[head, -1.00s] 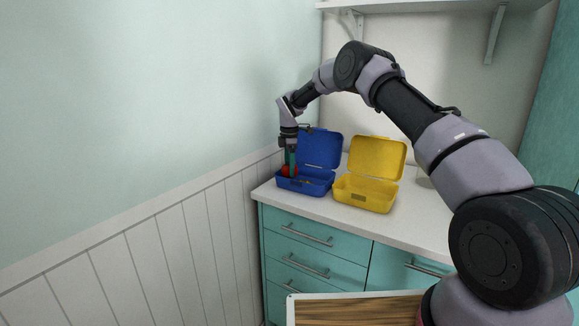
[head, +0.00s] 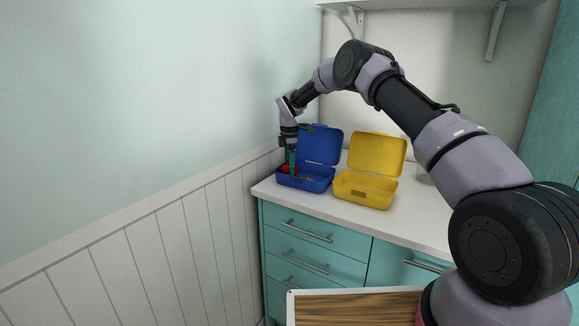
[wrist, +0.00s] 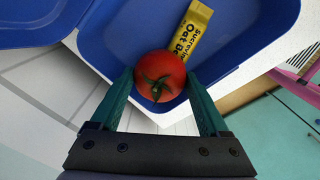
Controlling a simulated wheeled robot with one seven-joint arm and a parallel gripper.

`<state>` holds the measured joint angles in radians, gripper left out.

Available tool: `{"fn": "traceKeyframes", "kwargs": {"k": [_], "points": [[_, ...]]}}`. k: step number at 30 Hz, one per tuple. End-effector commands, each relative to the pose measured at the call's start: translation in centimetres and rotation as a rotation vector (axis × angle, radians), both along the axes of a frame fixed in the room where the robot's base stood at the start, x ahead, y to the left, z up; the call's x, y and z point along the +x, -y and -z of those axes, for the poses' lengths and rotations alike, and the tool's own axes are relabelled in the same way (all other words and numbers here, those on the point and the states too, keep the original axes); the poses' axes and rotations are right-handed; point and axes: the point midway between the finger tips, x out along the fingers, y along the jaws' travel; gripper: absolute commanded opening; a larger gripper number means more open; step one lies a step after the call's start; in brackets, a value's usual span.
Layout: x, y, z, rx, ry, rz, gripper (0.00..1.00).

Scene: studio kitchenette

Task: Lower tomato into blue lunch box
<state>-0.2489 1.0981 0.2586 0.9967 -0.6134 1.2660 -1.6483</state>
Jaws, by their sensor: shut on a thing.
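The red tomato (wrist: 160,76) with its green stem is between the two teal fingers of my gripper (wrist: 160,90) in the wrist view. In the head view the tomato (head: 286,169) shows at the left side of the open blue lunch box (head: 312,185), with my gripper (head: 291,165) pointing down at it. The fingers are shut on the tomato. The blue lunch box also fills the upper wrist view (wrist: 236,55), and a yellow oat bar (wrist: 192,32) lies in it. I cannot tell whether the tomato touches the box floor.
An open yellow lunch box (head: 364,191) stands to the right on the white counter (head: 335,205). The wall (head: 225,130) is close on the left. A wall shelf (head: 430,5) is above. A clear container (head: 424,176) stands farther right, partly behind my arm.

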Motion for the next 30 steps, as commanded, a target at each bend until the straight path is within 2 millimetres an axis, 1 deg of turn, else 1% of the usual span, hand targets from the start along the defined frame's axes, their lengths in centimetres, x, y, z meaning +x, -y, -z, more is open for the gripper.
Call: {"fn": "traceKeyframes", "kwargs": {"k": [1, 2, 8, 11, 14, 24, 27, 30], "points": [[0.0, 0.0, 0.0, 0.000, 0.000, 0.000, 0.90], [0.0, 0.0, 0.0, 0.000, 0.000, 0.000, 1.00], [0.0, 0.0, 0.0, 0.000, 0.000, 0.000, 1.00], [0.0, 0.0, -0.3, 0.000, 0.001, 0.000, 1.00], [0.1, 0.0, -1.5, 0.001, 0.004, 0.000, 1.00], [0.1, 0.0, -8.1, 0.001, 0.004, 0.000, 1.00], [0.1, -0.1, -9.5, 0.001, 0.003, -0.001, 1.00], [0.0, 0.0, -10.4, 0.000, 0.002, 0.000, 1.00]]}}
